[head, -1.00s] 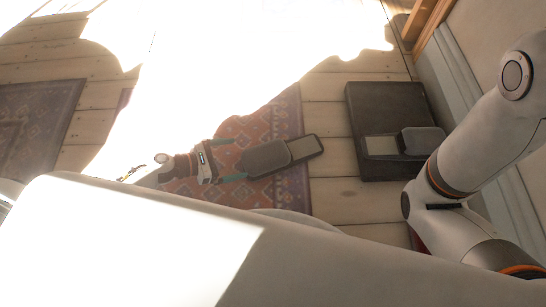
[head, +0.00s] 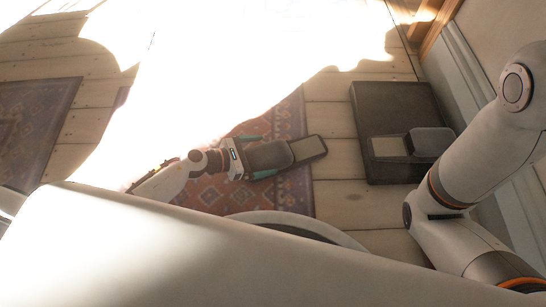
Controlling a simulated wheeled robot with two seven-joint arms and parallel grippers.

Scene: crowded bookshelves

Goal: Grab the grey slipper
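A grey slipper (head: 310,148) lies on the patterned rug in the head view, its open, lighter end pointing right and its darker covered end toward my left gripper. My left gripper (head: 270,156) is open, with one teal finger on each side of the covered end. A gap seems to show between each finger and the slipper; contact is hard to tell. A second grey slipper (head: 390,147) lies on a dark flat box to the right. My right arm is at the right edge; its gripper is out of view.
The patterned rug (head: 292,196) lies on a plank floor. The dark box (head: 390,103) stands by the wall at right. Another rug (head: 35,125) lies at far left. Strong glare hides much of the middle. Bare planks (head: 335,185) separate rug and box.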

